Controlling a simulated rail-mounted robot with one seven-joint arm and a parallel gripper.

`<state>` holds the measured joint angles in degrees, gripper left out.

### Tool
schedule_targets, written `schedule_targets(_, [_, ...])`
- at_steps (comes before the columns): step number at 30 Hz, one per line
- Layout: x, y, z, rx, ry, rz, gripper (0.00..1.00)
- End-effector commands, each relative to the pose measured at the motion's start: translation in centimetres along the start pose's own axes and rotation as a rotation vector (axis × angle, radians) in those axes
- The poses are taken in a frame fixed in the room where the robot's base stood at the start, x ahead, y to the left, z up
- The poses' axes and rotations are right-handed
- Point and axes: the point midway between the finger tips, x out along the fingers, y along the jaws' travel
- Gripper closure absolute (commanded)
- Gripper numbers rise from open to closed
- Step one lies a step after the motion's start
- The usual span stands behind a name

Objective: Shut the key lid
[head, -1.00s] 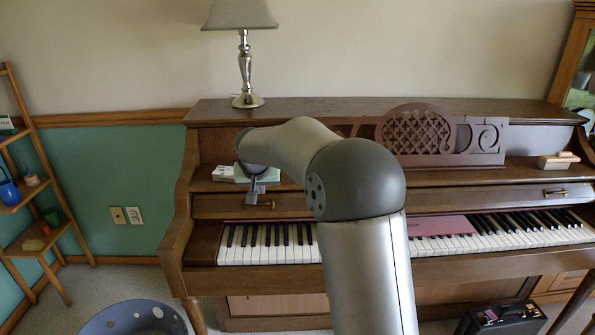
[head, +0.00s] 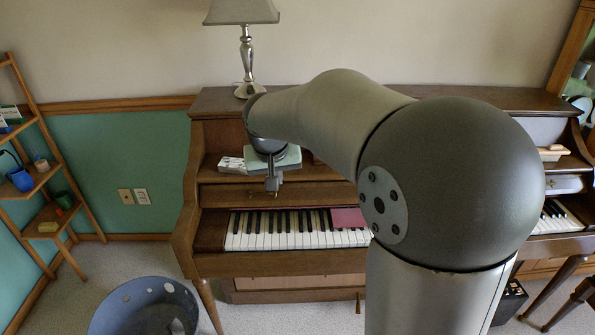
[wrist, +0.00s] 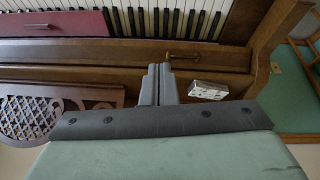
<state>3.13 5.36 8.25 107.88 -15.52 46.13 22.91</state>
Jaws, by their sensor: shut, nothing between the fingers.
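The key lid (head: 222,196) is a brown wooden panel above the keyboard. It is open, with the white and black keys (head: 290,232) uncovered. In the wrist view the lid (wrist: 110,52) shows a brass handle (wrist: 187,57). My gripper (head: 272,187) is shut and empty, in front of the lid near its left end. In the wrist view my gripper's fingers (wrist: 158,72) are together, pointing at the lid beside the brass handle; I cannot tell whether they touch it. My arm hides much of the lid's right part in the head view.
A flat red piece (head: 348,217) lies on the keys, also in the wrist view (wrist: 60,22). A small white box (wrist: 208,89) sits on the ledge behind the lid. A lamp (head: 247,60) stands on top of the piano. A blue bin (head: 145,310) stands on the floor at left.

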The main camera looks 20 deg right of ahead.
Motion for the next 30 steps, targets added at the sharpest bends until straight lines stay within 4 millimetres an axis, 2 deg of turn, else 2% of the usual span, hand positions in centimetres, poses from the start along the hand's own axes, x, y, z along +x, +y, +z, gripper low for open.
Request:
schedule_targets(1, [-1.5, 0.4, 0.4, -0.005, -0.009, 0.000, 1.00])
schedule_targets(15, [-8.2, 2.8, 6.2, -0.055, -0.105, -0.010, 1.00])
schedule_targets(22, [-10.0, 3.5, 8.4, -0.069, -0.138, -0.019, 1.00])
schedule_targets(30, [-10.4, 3.7, 9.7, -0.077, -0.156, -0.026, 1.00])
